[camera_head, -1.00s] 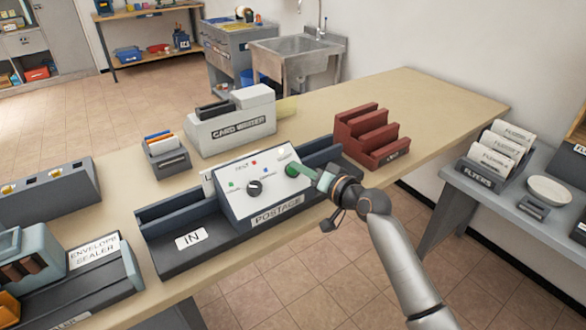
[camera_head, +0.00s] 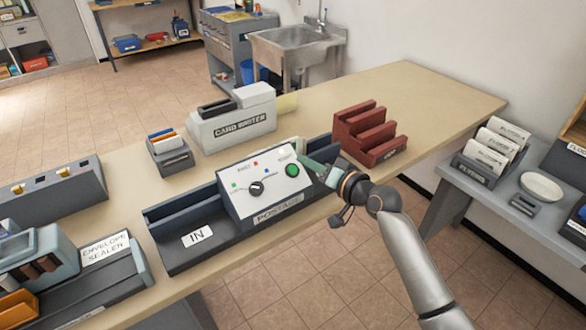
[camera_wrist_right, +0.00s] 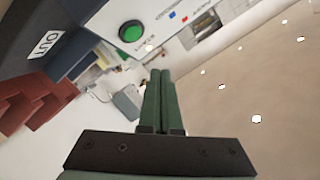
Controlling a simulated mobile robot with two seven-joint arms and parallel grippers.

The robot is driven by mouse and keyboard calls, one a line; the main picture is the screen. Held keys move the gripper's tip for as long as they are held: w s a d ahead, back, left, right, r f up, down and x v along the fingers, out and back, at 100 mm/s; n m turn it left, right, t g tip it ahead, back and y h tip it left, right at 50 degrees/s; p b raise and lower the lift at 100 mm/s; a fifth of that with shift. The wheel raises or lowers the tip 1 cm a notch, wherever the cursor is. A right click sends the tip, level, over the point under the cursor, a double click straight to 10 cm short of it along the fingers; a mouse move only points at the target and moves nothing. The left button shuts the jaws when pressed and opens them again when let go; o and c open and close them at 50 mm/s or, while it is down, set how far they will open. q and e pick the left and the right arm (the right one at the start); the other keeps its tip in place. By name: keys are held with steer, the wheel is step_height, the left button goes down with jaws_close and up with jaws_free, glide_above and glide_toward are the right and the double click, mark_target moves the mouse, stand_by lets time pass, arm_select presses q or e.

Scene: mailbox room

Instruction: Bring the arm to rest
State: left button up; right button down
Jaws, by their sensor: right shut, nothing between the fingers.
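My right gripper (camera_head: 308,166) is just right of the green button (camera_head: 292,170) on the postage machine (camera_head: 262,190), close to the panel. Its green fingers are together and empty. They also show in the right wrist view (camera_wrist_right: 159,75), apart from the green button (camera_wrist_right: 132,31), which lies up and to the left. My right arm reaches in from the lower right. My left gripper is not in the head view.
The card writer (camera_head: 232,121) and red rack (camera_head: 373,135) stand behind the postage machine on the table (camera_head: 420,95). The envelope sealer (camera_head: 105,250) is at the left. A grey side table (camera_head: 450,174) with a plate (camera_head: 541,187) is at the right.

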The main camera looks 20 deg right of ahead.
steer(key=shift+f, duration=0.1)
steer(key=s+a+f+n+g+h, duration=0.1)
steer(key=s+f+n+g+h, duration=0.25)
steer(key=s+f, duration=1.85)
steer(key=s+f+n+g, duration=0.1)
steer(key=s+f, duration=0.4)
steer(key=s, duration=0.5)
steer(key=shift+s+a+f+n+g+h, duration=0.2)
steer(key=shift+a+n+g+h, duration=0.15)
steer(key=shift+a+n, duration=0.15)
